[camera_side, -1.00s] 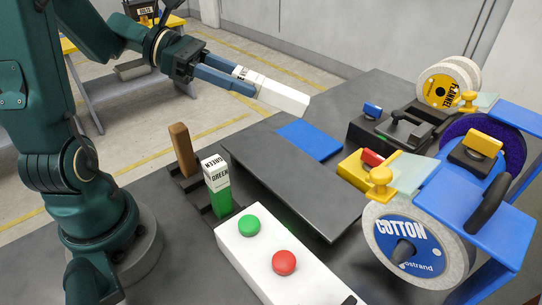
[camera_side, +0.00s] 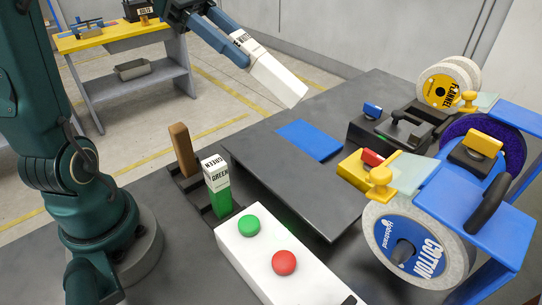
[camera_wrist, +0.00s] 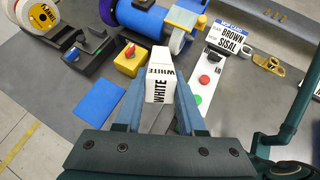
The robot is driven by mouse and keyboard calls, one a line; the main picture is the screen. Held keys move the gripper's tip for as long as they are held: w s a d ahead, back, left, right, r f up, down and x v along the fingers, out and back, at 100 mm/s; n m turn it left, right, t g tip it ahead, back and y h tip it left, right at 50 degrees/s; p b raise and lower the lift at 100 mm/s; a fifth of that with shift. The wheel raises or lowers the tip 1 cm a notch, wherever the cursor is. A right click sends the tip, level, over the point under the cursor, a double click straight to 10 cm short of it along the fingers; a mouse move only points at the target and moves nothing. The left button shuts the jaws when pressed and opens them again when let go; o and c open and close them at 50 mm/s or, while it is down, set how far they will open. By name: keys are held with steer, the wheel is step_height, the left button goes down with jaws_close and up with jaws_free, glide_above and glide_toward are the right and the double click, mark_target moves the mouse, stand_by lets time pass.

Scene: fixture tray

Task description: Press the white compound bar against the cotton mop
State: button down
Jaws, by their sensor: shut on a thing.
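The white compound bar (camera_side: 278,82) is held in my gripper (camera_side: 238,45), whose blue fingers are shut on its labelled end. The bar tilts down to the right, in the air above the far left edge of the bench. In the wrist view the bar (camera_wrist: 159,85) shows its "WHITE" label between the fingers (camera_wrist: 158,110). The cotton mop (camera_side: 412,246) is a pale wheel with a blue "COTTON" face at the right front of the side view, under a blue guard (camera_side: 450,200). The bar is well apart from the mop.
A green bar (camera_side: 218,190) and a brown bar (camera_side: 182,150) stand in a dark rack at left. A white box has a green button (camera_side: 249,225) and a red button (camera_side: 284,262). Yellow knobs, a flannel wheel (camera_side: 445,85) and a purple wheel (camera_side: 497,140) stand at right. A blue mat (camera_side: 309,139) lies flat.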

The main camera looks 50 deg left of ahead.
steer(key=s+d+f+m+g+y, duration=0.2)
steer(key=s+m+g+y, duration=0.5)
steer(key=m, duration=0.6)
steer(key=s+a+r+m+t+y, duration=0.1)
steer(key=a+r+m+y, duration=0.15)
steer(key=a+m, duration=0.55)
steer(key=shift+d+f+m+t+y, duration=0.2)
steer(key=shift+d+f+m, duration=0.2)
steer(key=shift+f, duration=0.45)
steer(key=shift+d+f+m+t+y, duration=0.1)
steer(key=shift+d+f+m+t, duration=0.25)
steer(key=shift+f, duration=0.55)
steer(key=shift+d+f+m+t+y, duration=0.2)
steer(key=shift+d+f, duration=0.3)
steer(key=shift+f, duration=0.35)
